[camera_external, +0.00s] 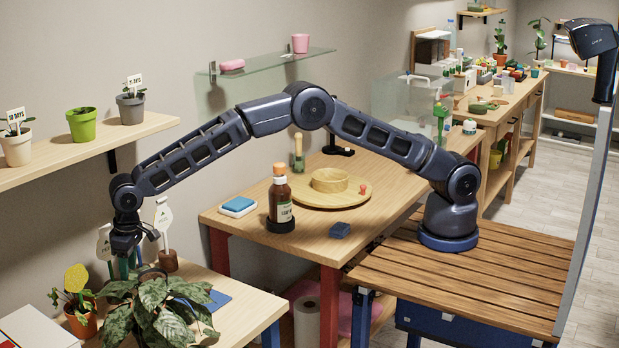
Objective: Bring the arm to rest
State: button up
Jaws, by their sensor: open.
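My arm stretches left from its base on the slatted wooden top across the middle table. My gripper (130,242) points down above the lower left table, just over a leafy potted plant (155,308). Its jaws are open. I see nothing held between them, though leaves and markers close by partly hide the fingertips. I cannot tell whether the fingers touch the plant.
Plant markers (163,216) stand near the gripper. A yellow-topped plant (76,278) is left of it. A shelf (90,150) with pots hangs above. The middle table (330,250) bears a brown bottle (280,200), a round wooden tray (345,203) and a blue block (340,230).

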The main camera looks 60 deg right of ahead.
jog(key=s+d+r+m, duration=0.1)
jog(key=s+d+r, duration=0.2)
jog(key=d+r, duration=1.05)
jog(key=s+d+r+t, duration=0.15)
jog(key=d+r, duration=0.35)
jog(key=d, duration=1.7)
jog(key=s+d+r+m, duration=0.1)
jog(key=s+d+r, duration=0.2)
jog(key=d+r, duration=1)
jog(key=s+d+m, duration=0.1)
jog(key=s+d, duration=0.5)
jog(key=d, duration=0.4)
jog(key=s+d+m, duration=0.1)
jog(key=s+d, duration=0.5)
jog(key=d, duration=0.5)
jog(key=s+d+f+m+t, duration=0.1)
jog(key=s+d+f+t, duration=0.1)
jog(key=s+d, duration=0.6)
jog(key=s+f, duration=0.1)
jog(key=s, duration=0.5)
jog(key=shift+s+d+f+m+h, duration=0.15)
jog(key=shift+d+m+h, duration=0.15)
jog(key=shift+d+h, duration=0.1)
